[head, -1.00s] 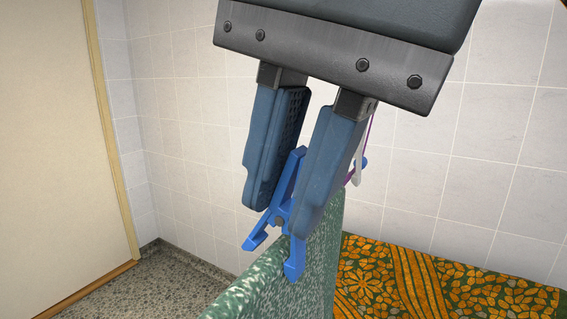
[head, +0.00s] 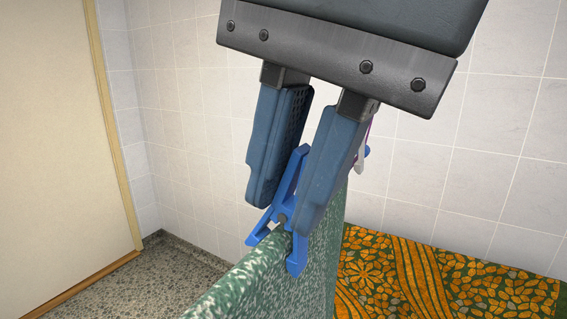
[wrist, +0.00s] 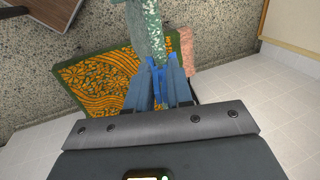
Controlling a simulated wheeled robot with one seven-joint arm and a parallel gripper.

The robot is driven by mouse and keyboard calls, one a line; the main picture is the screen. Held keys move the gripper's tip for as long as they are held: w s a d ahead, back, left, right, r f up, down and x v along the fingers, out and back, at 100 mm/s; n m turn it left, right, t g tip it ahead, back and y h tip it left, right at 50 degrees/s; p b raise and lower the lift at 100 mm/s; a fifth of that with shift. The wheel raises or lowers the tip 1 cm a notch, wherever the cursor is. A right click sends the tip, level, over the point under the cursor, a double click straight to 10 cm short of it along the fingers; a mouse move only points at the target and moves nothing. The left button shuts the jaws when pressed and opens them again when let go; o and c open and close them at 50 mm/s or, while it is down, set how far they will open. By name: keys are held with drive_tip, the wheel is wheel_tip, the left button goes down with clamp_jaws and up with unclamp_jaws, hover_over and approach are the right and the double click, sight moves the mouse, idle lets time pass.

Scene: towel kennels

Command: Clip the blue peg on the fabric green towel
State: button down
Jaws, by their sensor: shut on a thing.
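The blue peg (head: 296,252) is held between the two blue-grey fingers of my gripper (head: 285,214). Its handles are between the fingers and its jaws point down. The green speckled towel (head: 255,283) hangs with its top edge under the peg. In the wrist view the peg (wrist: 159,75) is between the fingers, at the end of the green towel (wrist: 150,35).
An orange-and-green patterned towel (head: 400,280) is at the lower right. A white clip-like thing (head: 361,157) and a purple line are partly hidden behind the right finger. A pale door (head: 50,130) stands left. In the wrist view, a pink cloth (wrist: 188,47) lies past the green towel.

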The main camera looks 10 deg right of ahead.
drive_tip(key=c, duration=0.9)
unclamp_jaws()
drive_tip(key=shift+o, duration=0.3)
drive_tip(key=o, duration=0.4)
drive_tip(key=shift+r, duration=0.1)
drive_tip(key=shift+r+p, duration=3.45)
drive_tip(key=shift+r, duration=0.45)
